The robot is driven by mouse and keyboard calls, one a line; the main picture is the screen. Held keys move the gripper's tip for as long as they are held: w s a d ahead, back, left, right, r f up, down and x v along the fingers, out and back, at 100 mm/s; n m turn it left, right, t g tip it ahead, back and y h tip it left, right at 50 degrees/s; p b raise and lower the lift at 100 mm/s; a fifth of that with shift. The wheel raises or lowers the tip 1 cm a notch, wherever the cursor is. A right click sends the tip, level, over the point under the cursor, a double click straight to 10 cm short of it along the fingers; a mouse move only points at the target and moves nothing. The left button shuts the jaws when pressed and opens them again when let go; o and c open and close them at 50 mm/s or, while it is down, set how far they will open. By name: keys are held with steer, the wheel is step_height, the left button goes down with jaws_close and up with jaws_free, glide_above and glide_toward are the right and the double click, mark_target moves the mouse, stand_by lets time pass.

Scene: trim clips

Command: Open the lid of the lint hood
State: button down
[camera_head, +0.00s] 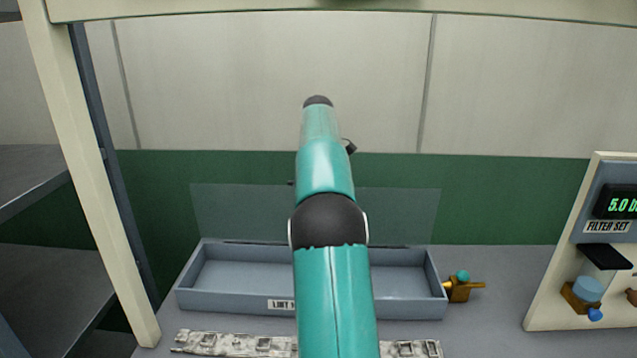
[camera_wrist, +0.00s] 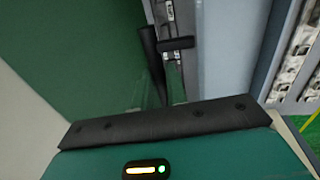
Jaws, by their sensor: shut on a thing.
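The lint hood (camera_head: 190,300) is a shallow grey tray with a label on its front, partly covered by my arm. Its clear lid (camera_head: 400,213) stands raised, roughly upright, along the tray's back edge against the green wall. In the wrist view the see-through pane (camera_wrist: 146,92) shows faintly. My gripper (camera_wrist: 165,47) shows there as dark fingers, closed on the lid near its edge; the exact contact is hard to make out. In the head view my teal arm hides the gripper and the middle of the lid.
A strip of pale patterned clips (camera_head: 235,343) lies in front of the tray. A brass valve with a teal knob (camera_head: 460,287) sits at its right end. A filter panel (camera_head: 560,270) stands at right, a cream post (camera_head: 95,170) at left.

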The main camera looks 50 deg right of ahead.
steer(key=shift+d+r, duration=0.1)
steer(key=shift+r, duration=0.05)
steer(key=c, duration=1.4)
jaws_free()
steer(key=shift+s, duration=0.1)
step_height(320, 180, up, 7)
steer(key=a, duration=0.1)
steer(key=shift+s+r, duration=0.15)
steer(key=shift+s, duration=0.2)
steer(key=shift+s+a, duration=0.1)
